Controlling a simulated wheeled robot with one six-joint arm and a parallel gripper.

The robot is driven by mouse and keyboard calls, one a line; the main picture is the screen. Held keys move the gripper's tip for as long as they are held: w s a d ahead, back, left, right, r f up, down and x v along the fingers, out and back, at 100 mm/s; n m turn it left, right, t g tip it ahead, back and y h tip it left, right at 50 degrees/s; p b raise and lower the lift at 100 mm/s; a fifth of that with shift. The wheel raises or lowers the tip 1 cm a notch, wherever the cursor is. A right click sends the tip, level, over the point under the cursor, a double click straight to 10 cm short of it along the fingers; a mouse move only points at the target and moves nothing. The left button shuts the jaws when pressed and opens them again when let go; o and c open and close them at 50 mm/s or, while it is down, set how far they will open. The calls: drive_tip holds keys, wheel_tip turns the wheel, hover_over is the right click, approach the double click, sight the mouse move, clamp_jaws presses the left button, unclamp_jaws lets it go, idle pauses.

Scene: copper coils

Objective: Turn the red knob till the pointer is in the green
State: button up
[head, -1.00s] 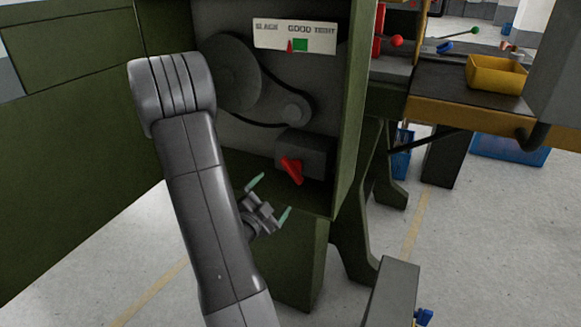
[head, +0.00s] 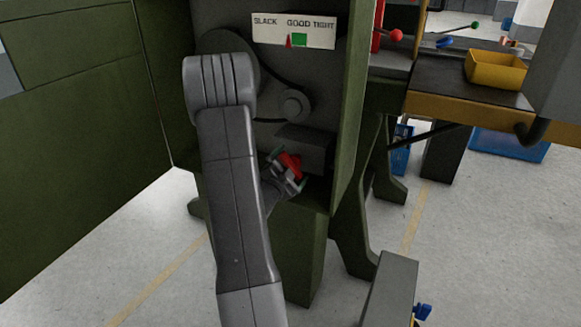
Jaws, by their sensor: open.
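The red knob (head: 290,161) is on the dark block (head: 311,145) low inside the green cabinet. My gripper (head: 289,168) is open at the knob, with a fingertip on either side of it. Contact cannot be made out, and part of the knob is hidden behind my gripper. The white gauge plate (head: 268,29) above reads SLACK, GOOD, TIGHT. Its red pointer (head: 289,42) stands at the left edge of the green patch (head: 300,40), on the SLACK side.
The open green door (head: 80,150) stands at the left. The cabinet's right wall (head: 352,120) rises close beside my gripper. A belt and pulley (head: 291,104) are above the knob. A bench with a yellow bin (head: 495,73) is at the right.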

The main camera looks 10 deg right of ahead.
drive_tip(key=shift+c, duration=0.4)
drive_tip(key=c, duration=0.6)
drive_tip(key=shift+f+m+b, duration=0.2)
drive_tip(key=shift+m+b, duration=0.1)
drive_tip(key=shift+b, duration=0.45)
drive_tip(key=shift+f+m+b, duration=0.1)
drive_tip(key=shift+m+b, duration=0.2)
drive_tip(key=shift+b, duration=0.3)
drive_tip(key=m+b, duration=0.2)
drive_tip(key=b, duration=0.3)
drive_tip(key=shift+f+m, duration=0.1)
drive_tip(key=shift+m, duration=0.3)
drive_tip(key=m+b, duration=0.2)
drive_tip(key=b, duration=0.2)
drive_tip(key=shift+m+b, duration=0.4)
drive_tip(key=shift+r+m+b, duration=0.25)
drive_tip(key=shift+m+b, duration=0.55)
drive_tip(key=shift+b, duration=0.2)
